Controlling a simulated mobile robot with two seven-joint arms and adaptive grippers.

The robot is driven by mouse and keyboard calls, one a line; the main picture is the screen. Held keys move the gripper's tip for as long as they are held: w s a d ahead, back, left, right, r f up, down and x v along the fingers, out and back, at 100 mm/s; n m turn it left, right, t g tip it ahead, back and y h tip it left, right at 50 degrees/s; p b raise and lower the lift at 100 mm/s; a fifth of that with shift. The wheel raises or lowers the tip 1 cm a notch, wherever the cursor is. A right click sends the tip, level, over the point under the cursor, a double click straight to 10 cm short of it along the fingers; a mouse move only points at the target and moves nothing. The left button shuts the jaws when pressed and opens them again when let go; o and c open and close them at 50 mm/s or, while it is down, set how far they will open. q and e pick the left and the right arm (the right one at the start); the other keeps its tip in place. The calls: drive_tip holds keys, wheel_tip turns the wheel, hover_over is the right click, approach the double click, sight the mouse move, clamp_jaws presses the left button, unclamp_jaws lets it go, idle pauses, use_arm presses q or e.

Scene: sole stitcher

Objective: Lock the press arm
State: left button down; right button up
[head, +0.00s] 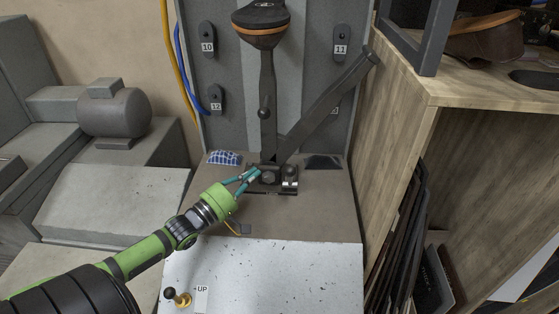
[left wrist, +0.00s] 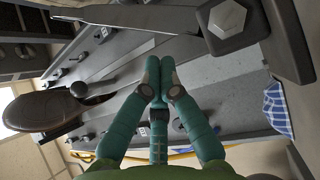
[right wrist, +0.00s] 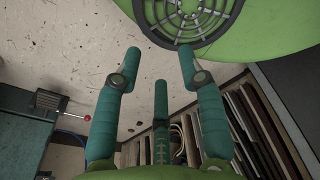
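The press arm (head: 325,105) is a dark grey bar that leans up to the right from the bolted base bracket (head: 290,180). Beside it stands an upright post with a ball-knobbed lever (head: 264,113) and a dark shoe form (head: 261,22) on top. My left gripper (head: 257,174) is at the left side of the bracket, low on the machine. In the left wrist view, its fingertips (left wrist: 159,78) are together with nothing visible between them, near a large hex bolt (left wrist: 227,20). My right gripper (right wrist: 158,65) is open and empty, apart from the machine; the head view does not show it.
A blue checked cloth (head: 224,157) lies left of the bracket. A small knob marked UP (head: 178,298) sits on the speckled front panel. A wooden shelf (head: 480,95) stands close on the right, with dark sheets below it. A grey motor (head: 114,110) is on the left.

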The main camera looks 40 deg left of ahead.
sight(290, 178)
use_arm(q)
drive_tip(key=x, duration=1)
drive_tip(key=shift+d, duration=0.2)
drive_tip(key=s+d+p, duration=0.1)
drive_tip(key=s+d, duration=0.1)
drive_tip(key=s, duration=0.1)
drive_tip(key=shift+d+f+p, duration=0.35)
drive_tip(key=shift+f, duration=0.05)
use_arm(e)
drive_tip(key=shift+s+d+r, duration=0.4)
drive_tip(key=shift+s, duration=0.15)
drive_tip(key=shift+s+d+r, duration=0.4)
drive_tip(key=shift+s, duration=0.15)
